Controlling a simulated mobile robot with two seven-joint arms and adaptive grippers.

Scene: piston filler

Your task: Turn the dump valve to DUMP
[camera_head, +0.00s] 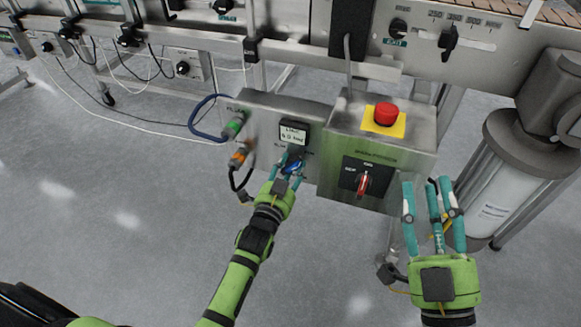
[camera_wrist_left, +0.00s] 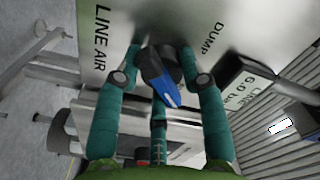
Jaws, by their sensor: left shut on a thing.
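The dump valve is a dark round knob with a blue lever (camera_head: 292,169) on the front of the grey panel, below a small pressure display. In the left wrist view the blue lever (camera_wrist_left: 165,91) lies between the labels LINE AIR (camera_wrist_left: 103,46) and DUMP (camera_wrist_left: 212,40), its blue end toward my palm. I cannot tell which label the valve is set to. My left gripper (camera_head: 286,163) is shut on the valve handle, with teal fingers on both sides and a third below. My right gripper (camera_head: 430,188) is open and empty, right of the control box.
The control box (camera_head: 336,148) carries a red emergency button (camera_head: 386,113) and a red rotary switch (camera_head: 363,183). The pressure display (camera_head: 294,133) sits just above the valve. A grey cylinder (camera_head: 497,190) stands right.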

